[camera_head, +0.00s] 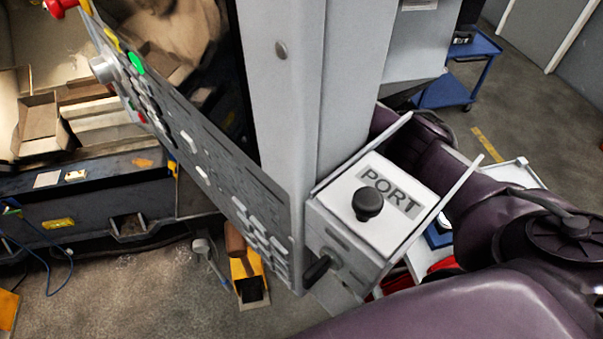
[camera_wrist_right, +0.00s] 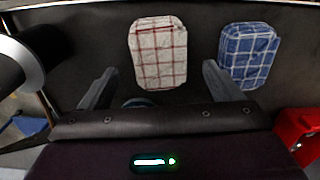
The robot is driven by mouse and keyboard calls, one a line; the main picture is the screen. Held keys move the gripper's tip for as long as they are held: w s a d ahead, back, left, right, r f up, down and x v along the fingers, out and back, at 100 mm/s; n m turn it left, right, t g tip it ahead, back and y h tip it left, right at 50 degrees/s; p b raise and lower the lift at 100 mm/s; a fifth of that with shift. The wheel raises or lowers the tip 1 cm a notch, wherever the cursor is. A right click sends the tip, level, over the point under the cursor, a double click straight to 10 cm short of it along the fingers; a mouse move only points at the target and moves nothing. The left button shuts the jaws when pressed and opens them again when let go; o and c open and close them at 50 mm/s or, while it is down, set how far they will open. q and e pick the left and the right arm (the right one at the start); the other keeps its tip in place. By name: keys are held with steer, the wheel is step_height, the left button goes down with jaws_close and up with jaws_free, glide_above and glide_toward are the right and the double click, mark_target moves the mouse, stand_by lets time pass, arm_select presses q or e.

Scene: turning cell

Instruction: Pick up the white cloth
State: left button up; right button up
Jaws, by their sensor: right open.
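The white cloth (camera_wrist_right: 158,52), folded and checked with red lines, lies on a dark surface (camera_wrist_right: 60,55) in the right wrist view. My right gripper (camera_wrist_right: 160,68) is open, with one finger on each side of the cloth's lower part in the picture. The fingers look apart from the cloth, and nothing shows held between them. How high the gripper is above the surface I cannot tell. In the head view my right arm reaches behind the PORT box, and the gripper and the cloth are hidden. My left gripper is in neither view.
A folded blue checked cloth (camera_wrist_right: 248,54) lies right of the white one, close to my right finger. A red object (camera_wrist_right: 298,134) is at the right edge. The PORT box (camera_head: 388,237) and control panel (camera_head: 190,150) stand near my right arm. A blue cart (camera_head: 443,92) stands behind.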

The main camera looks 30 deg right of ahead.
step_height(320, 180, down, 3)
steer(key=shift+r+b, duration=0.1)
steer(key=shift+b, duration=1.05)
steer(key=shift+f+p, duration=0.25)
steer(key=shift+p, duration=0.3)
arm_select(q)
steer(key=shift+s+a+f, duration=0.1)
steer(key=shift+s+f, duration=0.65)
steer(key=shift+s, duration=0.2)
arm_select(e)
steer(key=shift+d+f, duration=0.1)
steer(key=shift+f, duration=0.35)
steer(key=c, duration=1.1)
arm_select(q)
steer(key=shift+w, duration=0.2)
arm_select(e)
steer(key=shift+o, duration=0.2)
steer(key=shift+r, duration=0.15)
